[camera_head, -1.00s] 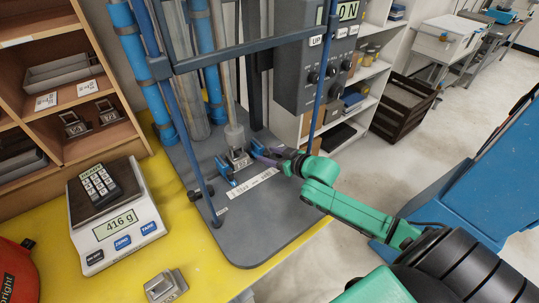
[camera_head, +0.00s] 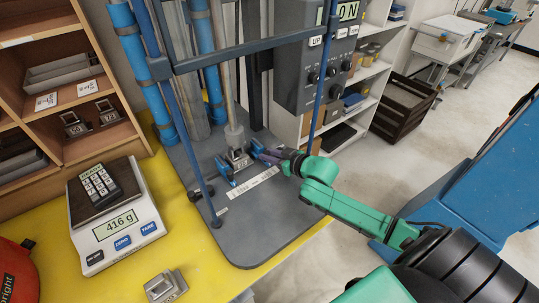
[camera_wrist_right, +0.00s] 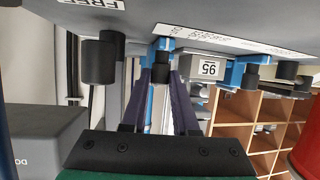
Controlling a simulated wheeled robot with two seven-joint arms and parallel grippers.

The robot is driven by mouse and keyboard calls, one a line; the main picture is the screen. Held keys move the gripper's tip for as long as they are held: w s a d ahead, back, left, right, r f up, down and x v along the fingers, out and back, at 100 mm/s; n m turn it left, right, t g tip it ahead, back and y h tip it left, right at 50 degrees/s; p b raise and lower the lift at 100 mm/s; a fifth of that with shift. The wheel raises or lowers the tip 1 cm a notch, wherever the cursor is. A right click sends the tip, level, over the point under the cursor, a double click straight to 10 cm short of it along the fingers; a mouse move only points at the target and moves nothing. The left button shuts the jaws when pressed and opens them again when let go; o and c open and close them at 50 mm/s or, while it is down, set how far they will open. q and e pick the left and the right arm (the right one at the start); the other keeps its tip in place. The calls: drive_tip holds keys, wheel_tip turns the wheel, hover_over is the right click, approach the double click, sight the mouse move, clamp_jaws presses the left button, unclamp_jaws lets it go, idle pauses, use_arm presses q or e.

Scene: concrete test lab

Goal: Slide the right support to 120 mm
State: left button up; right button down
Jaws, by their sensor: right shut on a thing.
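The right support (camera_head: 257,146) is a small blue piece on the grey base plate (camera_head: 265,225) of the test machine. My right gripper (camera_head: 264,154) is shut on it, low over the plate. In the upside-down right wrist view, the blue right support (camera_wrist_right: 161,75) shows between my purple fingers. The left support (camera_head: 225,172) is blue and stands apart, to the left. A metal block (camera_head: 239,160) sits between the supports; its label reads 95 in the wrist view (camera_wrist_right: 208,68). A white scale strip (camera_head: 253,183) lies in front; its marks are too small to read. My left gripper is out of view.
A blue frame post (camera_head: 205,190) and the grey control box (camera_head: 318,70) stand close by. A balance (camera_head: 118,225) reading 416 g and a loose metal block (camera_head: 165,287) sit on the yellow table (camera_head: 205,250). The plate's front is clear.

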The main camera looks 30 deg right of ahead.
idle(0.9)
drive_tip(key=shift+a+p, duration=0.2)
drive_tip(key=shift+p, duration=0.15)
drive_tip(key=shift+s+a, duration=0.15)
drive_tip(key=shift+a, duration=0.7)
drive_tip(key=c, duration=0.7)
unclamp_jaws()
drive_tip(key=shift+d, duration=0.25)
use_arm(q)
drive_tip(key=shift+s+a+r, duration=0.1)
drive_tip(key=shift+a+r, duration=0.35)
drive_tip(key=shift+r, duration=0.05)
